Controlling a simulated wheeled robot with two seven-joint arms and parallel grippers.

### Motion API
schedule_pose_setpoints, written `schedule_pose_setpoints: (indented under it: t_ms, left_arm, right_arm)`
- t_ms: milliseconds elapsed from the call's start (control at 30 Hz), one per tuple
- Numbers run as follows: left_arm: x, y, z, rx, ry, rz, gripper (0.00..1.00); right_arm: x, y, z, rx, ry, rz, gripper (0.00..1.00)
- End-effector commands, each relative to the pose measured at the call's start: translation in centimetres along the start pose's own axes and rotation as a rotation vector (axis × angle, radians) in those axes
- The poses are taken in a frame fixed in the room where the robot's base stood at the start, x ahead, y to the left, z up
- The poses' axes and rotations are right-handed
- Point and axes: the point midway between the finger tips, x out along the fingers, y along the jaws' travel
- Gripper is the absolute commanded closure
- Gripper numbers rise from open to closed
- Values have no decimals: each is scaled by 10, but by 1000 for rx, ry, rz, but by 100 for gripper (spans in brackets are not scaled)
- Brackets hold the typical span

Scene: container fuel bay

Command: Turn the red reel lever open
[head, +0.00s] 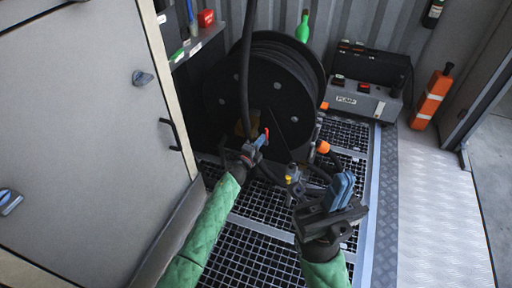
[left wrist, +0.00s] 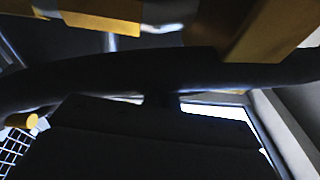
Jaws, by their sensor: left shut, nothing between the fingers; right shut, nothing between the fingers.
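The red reel lever (head: 266,132) shows as a small red piece in front of the black hose reel (head: 262,92). My left gripper (head: 259,142) is shut and empty, with its blue fingertips right at the lever. I cannot tell whether they touch it. Part of the lever is hidden by the fingers. The left wrist view is dark and close, with a black bar (left wrist: 235,75) across it and yellow parts (left wrist: 275,30) above; the lever cannot be made out there. My right gripper (head: 343,188) is shut and empty, lower right of the reel, above the grating.
A grey pump box (head: 360,103) stands right of the reel, with an orange case (head: 431,98) beyond it. A white cabinet door (head: 90,130) bounds the left. Grating (head: 262,265) covers the floor; the metal plate at right is clear.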

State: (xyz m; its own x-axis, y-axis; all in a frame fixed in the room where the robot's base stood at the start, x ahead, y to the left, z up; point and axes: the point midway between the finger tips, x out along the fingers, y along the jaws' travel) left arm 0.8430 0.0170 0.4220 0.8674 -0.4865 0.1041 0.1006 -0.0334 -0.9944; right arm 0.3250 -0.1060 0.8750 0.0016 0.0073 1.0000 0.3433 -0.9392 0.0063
Motion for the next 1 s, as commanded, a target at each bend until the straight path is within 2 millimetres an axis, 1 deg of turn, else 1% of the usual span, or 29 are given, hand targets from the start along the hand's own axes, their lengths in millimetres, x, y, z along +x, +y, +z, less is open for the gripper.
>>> schedule_pose_setpoints:
  t_ms: [133, 467, 700, 1000]
  left_arm:
    - [5, 0, 0, 1, 0, 1, 100]
    - [5, 0, 0, 0, 0, 0, 100]
    - [22, -4, 2, 1, 1, 0, 100]
    - [26, -9, 4, 2, -2, -5, 100]
  right_arm:
    - [1, 0, 1, 3, 6, -1, 100]
    - [2, -1, 2, 4, 8, -1, 100]
    - [1, -1, 1, 1, 1, 0, 100]
    - [-2, -1, 0, 0, -8, 4, 100]
